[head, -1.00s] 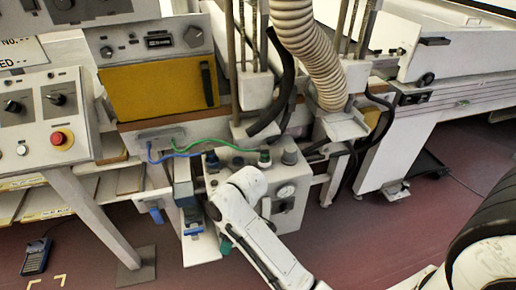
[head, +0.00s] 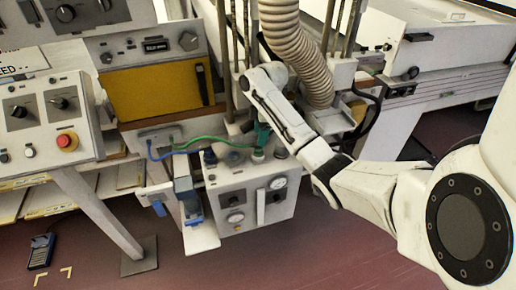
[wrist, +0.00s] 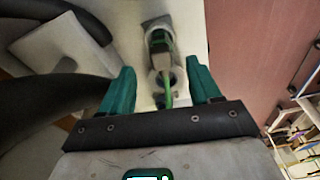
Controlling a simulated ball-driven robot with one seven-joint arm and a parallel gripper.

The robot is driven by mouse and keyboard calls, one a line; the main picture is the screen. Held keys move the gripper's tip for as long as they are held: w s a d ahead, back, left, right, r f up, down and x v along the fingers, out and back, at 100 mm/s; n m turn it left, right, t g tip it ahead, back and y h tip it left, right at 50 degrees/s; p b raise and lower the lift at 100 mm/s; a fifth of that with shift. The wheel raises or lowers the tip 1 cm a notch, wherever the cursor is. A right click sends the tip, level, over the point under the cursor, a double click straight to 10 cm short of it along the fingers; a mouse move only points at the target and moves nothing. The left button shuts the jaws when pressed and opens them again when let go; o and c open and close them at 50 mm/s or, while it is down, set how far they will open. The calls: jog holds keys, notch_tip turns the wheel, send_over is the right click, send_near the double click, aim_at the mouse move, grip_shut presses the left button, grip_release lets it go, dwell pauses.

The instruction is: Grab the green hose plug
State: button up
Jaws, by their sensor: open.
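The green hose plug (head: 258,155) sits upright in the top of the white box (head: 262,198) below the yellow-fronted unit, with the green hose (head: 205,138) running left from it. In the wrist view the plug (wrist: 160,42) shows grey and green, with its green hose (wrist: 168,92) passing between the fingers. My gripper (head: 263,136) is just above the plug, partly hidden by my arm. In the wrist view my gripper (wrist: 161,74) is open, one teal finger on each side of the hose. The plug lies slightly beyond the fingertips; contact is not visible.
A blue hose (head: 160,157) runs beside the green one. A large ribbed duct (head: 298,50) hangs close behind my arm. The control panel (head: 45,120) with a red button stands left. The floor (head: 300,255) in front is clear.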

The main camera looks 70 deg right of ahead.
aim_at(257, 147)
jog(key=shift+w+a+f+p, duration=0.1)
jog(key=shift+w+f+p, duration=0.1)
jog(key=shift+f, duration=0.95)
jog(key=shift+w+a+f+p, duration=0.1)
jog(key=shift+a+f+p, duration=0.05)
jog(key=shift+f, duration=0.95)
jog(key=shift+w+a+f+p, duration=0.1)
jog(key=shift+f+p, duration=0.1)
jog(key=shift+f, duration=0.95)
jog(key=shift+c, duration=0.3)
jog(key=c, duration=1.1)
